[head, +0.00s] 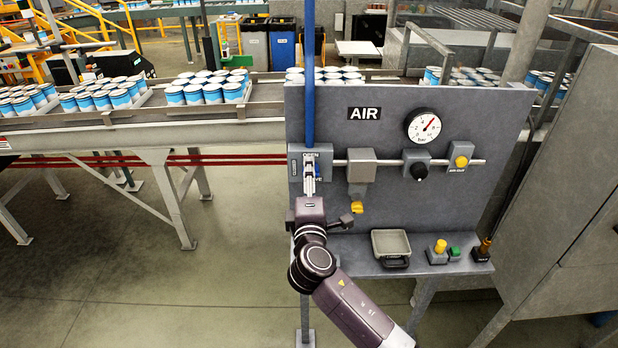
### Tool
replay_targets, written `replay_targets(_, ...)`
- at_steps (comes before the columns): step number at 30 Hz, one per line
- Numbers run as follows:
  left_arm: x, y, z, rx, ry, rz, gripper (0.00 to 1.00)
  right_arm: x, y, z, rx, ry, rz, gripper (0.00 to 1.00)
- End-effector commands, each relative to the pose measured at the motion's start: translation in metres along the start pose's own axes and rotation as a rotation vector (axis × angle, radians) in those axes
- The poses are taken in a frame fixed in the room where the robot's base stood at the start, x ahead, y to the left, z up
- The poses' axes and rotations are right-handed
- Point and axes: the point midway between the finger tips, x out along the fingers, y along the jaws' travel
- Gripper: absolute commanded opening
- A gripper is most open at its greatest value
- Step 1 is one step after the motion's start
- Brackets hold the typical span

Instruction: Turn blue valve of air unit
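The grey air unit panel (451,190) carries an AIR label, and a blue valve (316,170) is on a small grey plate at its left edge. The plate reads OPEN at the top, and its lower lettering is partly covered. My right gripper (310,172) is in front of the valve, with its fingertips at the blue handle. The gripper hides much of the handle, so I cannot tell whether the fingers are closed on it. My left gripper is not in view.
A pressure gauge (424,126), a black knob (419,171) and a yellow knob (461,162) are right of the valve. Below are a small tray (391,243) and buttons on a shelf. A roller conveyor (190,113) with blue and white cans runs behind.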

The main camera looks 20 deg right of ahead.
Motion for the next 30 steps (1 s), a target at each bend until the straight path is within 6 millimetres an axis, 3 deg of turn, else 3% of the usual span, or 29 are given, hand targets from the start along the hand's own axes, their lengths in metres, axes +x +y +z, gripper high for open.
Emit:
replay_targets(18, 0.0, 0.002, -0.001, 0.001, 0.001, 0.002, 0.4, -0.105, -0.002, -0.001, -0.001, 0.001, -0.003, 0.48)
replay_targets(30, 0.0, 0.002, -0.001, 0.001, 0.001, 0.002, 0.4, -0.118, -0.001, -0.001, -0.001, 0.001, -0.002, 0.48)
